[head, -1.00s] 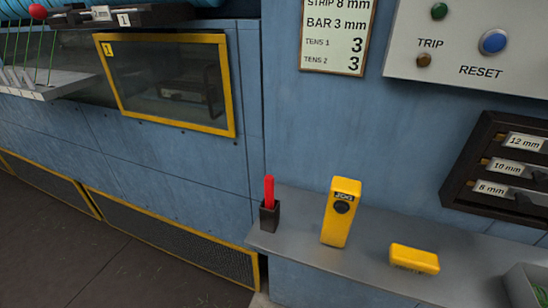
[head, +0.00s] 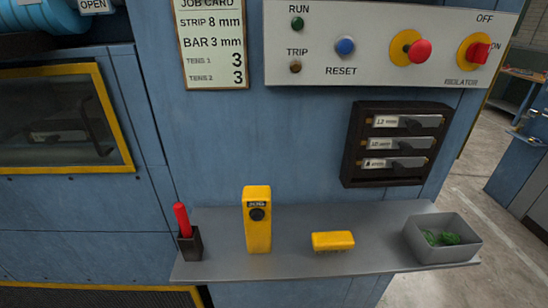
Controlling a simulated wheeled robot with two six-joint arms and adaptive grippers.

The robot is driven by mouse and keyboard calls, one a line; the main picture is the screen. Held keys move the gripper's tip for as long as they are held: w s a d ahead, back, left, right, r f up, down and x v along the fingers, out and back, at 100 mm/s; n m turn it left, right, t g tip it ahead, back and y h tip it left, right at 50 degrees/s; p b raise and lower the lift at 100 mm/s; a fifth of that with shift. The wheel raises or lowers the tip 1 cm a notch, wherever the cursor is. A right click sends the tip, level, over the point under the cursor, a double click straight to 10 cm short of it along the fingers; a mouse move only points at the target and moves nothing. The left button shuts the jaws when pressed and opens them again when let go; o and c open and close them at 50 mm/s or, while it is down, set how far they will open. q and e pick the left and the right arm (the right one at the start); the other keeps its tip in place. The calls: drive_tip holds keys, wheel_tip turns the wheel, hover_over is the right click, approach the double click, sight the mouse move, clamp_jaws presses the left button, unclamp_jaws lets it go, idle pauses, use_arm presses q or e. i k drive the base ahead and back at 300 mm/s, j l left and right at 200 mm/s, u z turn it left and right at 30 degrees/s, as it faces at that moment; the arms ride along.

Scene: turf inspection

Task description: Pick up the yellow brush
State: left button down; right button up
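The yellow brush (head: 333,240) lies on the grey shelf (head: 290,264) in the head view, right of the middle. It is a low yellow block with bristles along its lower side. A taller yellow device (head: 257,226) with a round dark dial stands upright to its left, apart from it. Neither of my grippers shows in the head view.
A red-handled tool (head: 182,219) stands in a black holder (head: 190,245) at the shelf's left end. A grey bin (head: 447,251) with green scraps sits at the right end. A dark rack (head: 396,145) and control panel (head: 385,48) are on the blue wall above.

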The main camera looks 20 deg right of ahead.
sight(335, 241)
drive_tip(key=l+z, duration=0.15)
drive_tip(key=z, duration=0.95)
drive_tip(key=u, duration=1.95)
drive_tip(key=z, duration=1.95)
